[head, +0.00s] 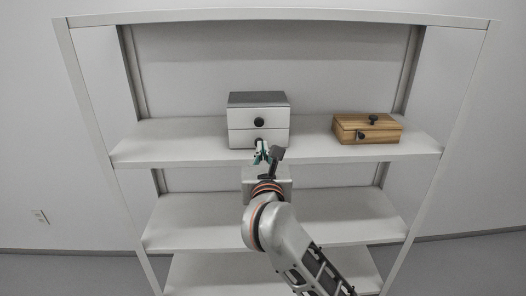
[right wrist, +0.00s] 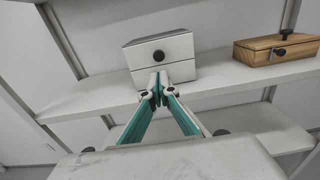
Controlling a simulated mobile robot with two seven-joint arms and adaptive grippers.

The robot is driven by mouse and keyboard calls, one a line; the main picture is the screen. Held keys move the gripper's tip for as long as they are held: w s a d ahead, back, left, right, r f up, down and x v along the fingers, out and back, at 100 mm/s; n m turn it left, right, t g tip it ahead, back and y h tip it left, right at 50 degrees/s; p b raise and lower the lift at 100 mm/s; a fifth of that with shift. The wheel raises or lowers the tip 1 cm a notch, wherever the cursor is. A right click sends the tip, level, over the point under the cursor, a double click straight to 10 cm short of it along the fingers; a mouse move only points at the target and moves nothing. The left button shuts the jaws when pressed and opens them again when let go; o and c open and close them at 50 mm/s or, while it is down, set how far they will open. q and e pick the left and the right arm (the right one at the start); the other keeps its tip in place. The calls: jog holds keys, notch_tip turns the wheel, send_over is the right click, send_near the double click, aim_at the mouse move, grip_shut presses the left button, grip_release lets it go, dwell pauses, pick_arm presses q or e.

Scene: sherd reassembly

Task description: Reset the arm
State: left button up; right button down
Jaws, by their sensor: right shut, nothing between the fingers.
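My right arm reaches up from the bottom of the head view. Its gripper (head: 262,150) is in front of the white drawer box, at the height of the lower drawer's knob. In the right wrist view the gripper (right wrist: 158,92) has its teal-lined fingers meeting at the tips, shut and empty. The white drawer box (head: 258,118) has a grey top and two drawers with dark round knobs, and both drawers look closed. It also shows in the right wrist view (right wrist: 178,49), its lower part hidden behind the fingers. My left gripper is not in view.
A wooden box (head: 367,128) with dark knobs stands right of the drawer box on the same shelf (head: 185,142) of a white rack. Two lower shelves (head: 185,222) look empty. The upper shelf is free left of the drawer box. Rack uprights stand at both sides.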

jog(key=s+d+f+n+t+h, duration=0.3)
jog(key=s+d+n, duration=0.15)
jog(key=d, duration=0.45)
jog(key=s+f+n+g+y, duration=0.25)
jog(key=s+f+n, duration=0.25)
jog(key=f+n, duration=0.45)
jog(key=s+f+n+g+y, duration=0.1)
jog(key=s+f+n+y, duration=0.3)
jog(key=f+n, duration=0.55)
jog(key=s+f+n+g+y, duration=0.2)
jog(key=s+f+n, duration=0.55)
jog(key=n, duration=0.25)
jog(key=s+d+f+n+g+h, duration=0.1)
jog(key=s+d+f+n+g, duration=0.1)
jog(key=f, duration=0.6)
jog(key=s+d+f+n+g+h, duration=0.2)
jog(key=s+d+f+n, duration=0.3)
jog(key=s+f, duration=0.3)
jog(key=shift+s+d+g, duration=0.4)
jog(key=shift+s+g, duration=0.05)
